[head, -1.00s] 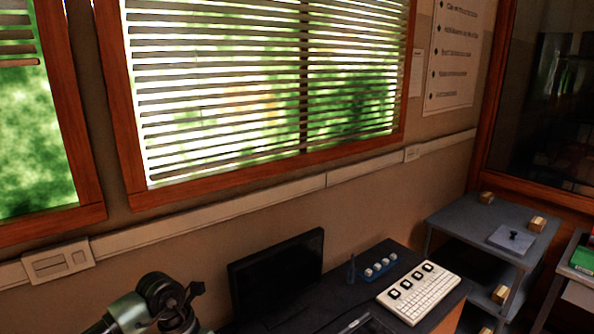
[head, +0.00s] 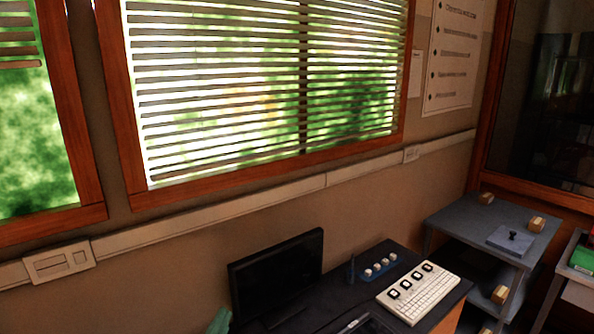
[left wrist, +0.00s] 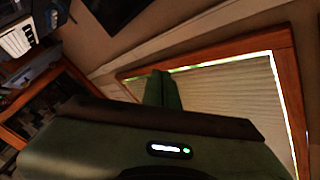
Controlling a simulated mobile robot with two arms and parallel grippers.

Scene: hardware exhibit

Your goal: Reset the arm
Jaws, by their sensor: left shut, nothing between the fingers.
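Only a small green tip of my left gripper (head: 218,321) shows at the bottom edge of the head view, left of the dark monitor (head: 276,275). In the left wrist view my left gripper (left wrist: 163,88) points toward the window with its green fingers together, shut and empty. The rest of the left arm is out of the head view. My right gripper is in neither view.
A grey shelf unit (head: 462,222) with small boxes stands to the right. The window (head: 270,90) and wall lie behind the desk.

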